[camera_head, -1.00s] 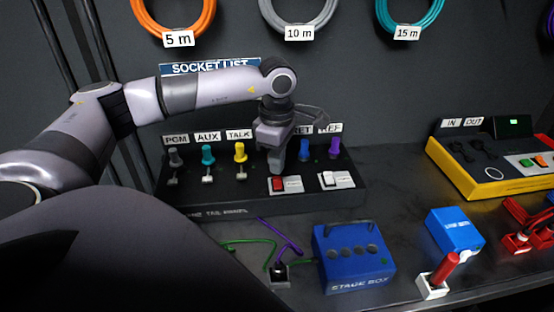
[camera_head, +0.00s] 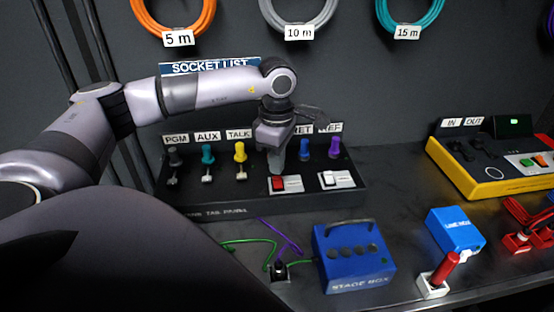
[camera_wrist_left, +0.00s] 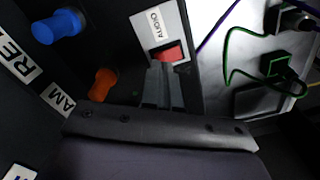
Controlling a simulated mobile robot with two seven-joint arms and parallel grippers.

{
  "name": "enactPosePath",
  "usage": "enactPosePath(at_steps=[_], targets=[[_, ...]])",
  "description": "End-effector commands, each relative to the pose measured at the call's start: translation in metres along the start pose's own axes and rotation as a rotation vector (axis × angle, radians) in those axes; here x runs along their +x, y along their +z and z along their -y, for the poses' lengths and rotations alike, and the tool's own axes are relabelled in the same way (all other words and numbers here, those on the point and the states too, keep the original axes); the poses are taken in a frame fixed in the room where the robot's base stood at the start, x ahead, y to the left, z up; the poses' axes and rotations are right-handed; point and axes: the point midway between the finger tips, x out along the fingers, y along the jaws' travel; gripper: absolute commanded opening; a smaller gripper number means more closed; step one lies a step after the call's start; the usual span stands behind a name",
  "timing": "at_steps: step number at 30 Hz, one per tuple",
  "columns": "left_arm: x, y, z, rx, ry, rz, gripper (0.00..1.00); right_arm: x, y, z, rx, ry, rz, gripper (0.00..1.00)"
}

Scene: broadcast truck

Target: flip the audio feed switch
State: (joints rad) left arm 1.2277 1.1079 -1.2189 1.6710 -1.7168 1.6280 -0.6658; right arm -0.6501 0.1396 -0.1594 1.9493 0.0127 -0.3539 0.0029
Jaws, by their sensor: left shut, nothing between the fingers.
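The audio feed switch is a red rocker (camera_head: 279,184) on a white plate on the black tail panel (camera_head: 215,208). In the left wrist view the red rocker (camera_wrist_left: 168,53) sits on its plate with the label AUDIO (camera_wrist_left: 157,25). My left gripper (camera_head: 276,168) is shut and empty, pointing down just behind the rocker. In the left wrist view its fingertips (camera_wrist_left: 160,72) are right beside the rocker's edge; I cannot tell whether they touch. A second, white switch (camera_head: 328,178) is to the right. My right gripper is not in view.
Coloured plugs, among them a yellow one (camera_head: 240,152) and a purple one (camera_head: 335,147), stand along the panel's back. A blue stage box (camera_head: 352,258) and a small black connector (camera_head: 279,270) with cables lie in front. A yellow unit (camera_head: 480,175) is at right.

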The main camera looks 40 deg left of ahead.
Motion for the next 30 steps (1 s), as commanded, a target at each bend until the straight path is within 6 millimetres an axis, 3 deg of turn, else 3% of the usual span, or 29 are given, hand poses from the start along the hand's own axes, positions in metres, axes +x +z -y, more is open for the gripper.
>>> enactPosePath(at_steps=[30], targets=[[0.016,0.000,0.000,0.000,0.000,0.000,0.00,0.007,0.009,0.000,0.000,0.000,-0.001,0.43]])
